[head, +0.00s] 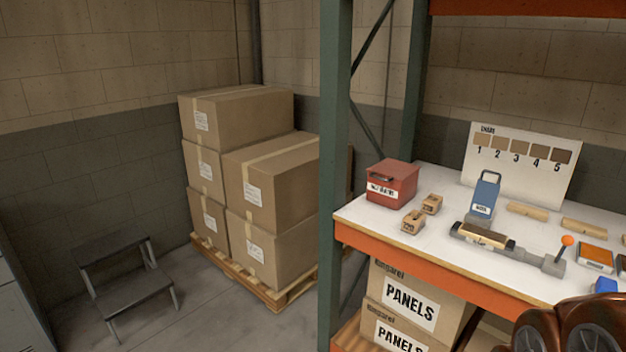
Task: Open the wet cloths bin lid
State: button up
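A red box (401,189) with a white label on its front stands at the left end of the white-topped bench. The label is too small to read surely, but it appears to be the wet cloths bin. My gripper is not in view. A glossy brown part of what looks like my arm shows at the lower right corner, well to the right of the bin.
Two small wooden blocks (414,221) sit in front of the bin. A blue container (485,197), a clamp-like tool (510,252) and a numbered chart board (521,165) are to its right. A green rack post (334,180) rises just left of it. Stacked cartons (270,190) stand beyond the post.

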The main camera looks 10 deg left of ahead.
aim_at(395, 170)
jog(key=u, duration=0.55)
jog(key=k, duration=0.5)
jog(key=z, duration=0.1)
jog(key=i, duration=1.35)
jog(key=u, duration=0.85)
